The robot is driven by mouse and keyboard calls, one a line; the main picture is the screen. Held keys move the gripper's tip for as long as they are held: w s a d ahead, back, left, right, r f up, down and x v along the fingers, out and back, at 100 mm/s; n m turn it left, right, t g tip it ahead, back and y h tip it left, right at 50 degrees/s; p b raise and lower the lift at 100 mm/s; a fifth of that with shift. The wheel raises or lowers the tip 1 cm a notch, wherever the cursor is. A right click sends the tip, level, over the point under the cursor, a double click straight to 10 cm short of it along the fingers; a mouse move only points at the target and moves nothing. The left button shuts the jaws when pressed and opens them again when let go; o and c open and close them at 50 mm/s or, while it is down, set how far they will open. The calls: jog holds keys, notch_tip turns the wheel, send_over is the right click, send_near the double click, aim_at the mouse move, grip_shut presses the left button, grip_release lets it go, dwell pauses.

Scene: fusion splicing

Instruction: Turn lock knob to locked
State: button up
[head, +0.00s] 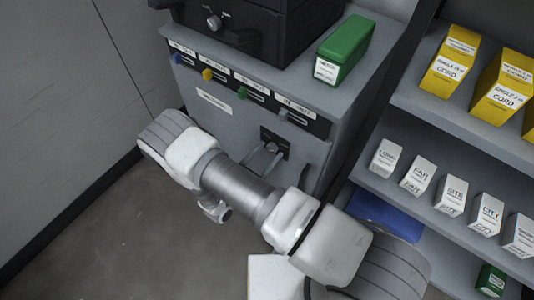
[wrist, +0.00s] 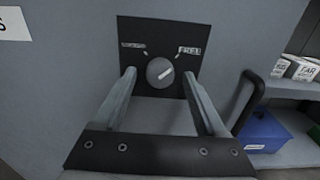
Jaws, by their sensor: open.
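The lock knob (wrist: 160,71) is a round grey dial on a black plate (wrist: 140,28) on the cabinet front. Its white pointer mark tilts up and right, toward the label FREE (wrist: 189,50). The label on the left (wrist: 132,45) is too blurred to read. My gripper (wrist: 158,76) is open, with one finger on each side of the knob and visible gaps to it. I cannot tell how far the fingertips are from the plate. In the head view, the plate (head: 276,141) shows above my gripper (head: 264,158), and the knob itself is hard to make out.
The grey cabinet (head: 325,100) carries a row of labelled slots with coloured tabs, a green box (head: 344,50) and a black case (head: 262,30). A shelf (head: 430,110) with yellow and white boxes stands at right. A black handle (wrist: 248,100) and blue bin (wrist: 262,132) lie right of my gripper.

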grip_shut()
dwell(0.3)
jog(key=shift+n, duration=0.4)
jog(key=n, duration=0.3)
jog(key=shift+n+b, duration=0.3)
jog(key=n, duration=0.4)
jog(key=shift+n, duration=0.3)
jog(key=n, duration=0.4)
jog(key=shift+s+d+r+n, duration=0.1)
jog(key=shift+n, duration=2.4)
